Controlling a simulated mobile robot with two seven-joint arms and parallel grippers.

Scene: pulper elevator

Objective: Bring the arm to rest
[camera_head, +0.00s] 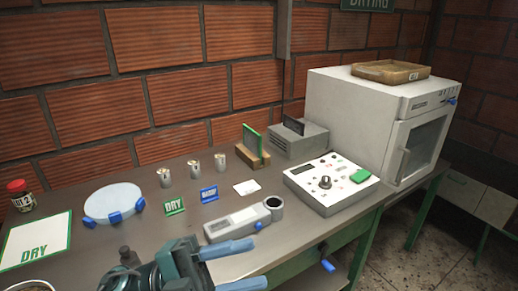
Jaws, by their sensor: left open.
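My left gripper (254,264) shows at the bottom centre, with its blue fingers spread apart and pointing right. Nothing shows between the fingers. It is at the front edge of the grey table, in front of a grey handheld meter (243,220) with a round ring end. I cannot tell its height above the table. My right gripper is not in view.
A control box (312,198) and a white oven (350,127) with a wooden tray (390,66) on top stand at right.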

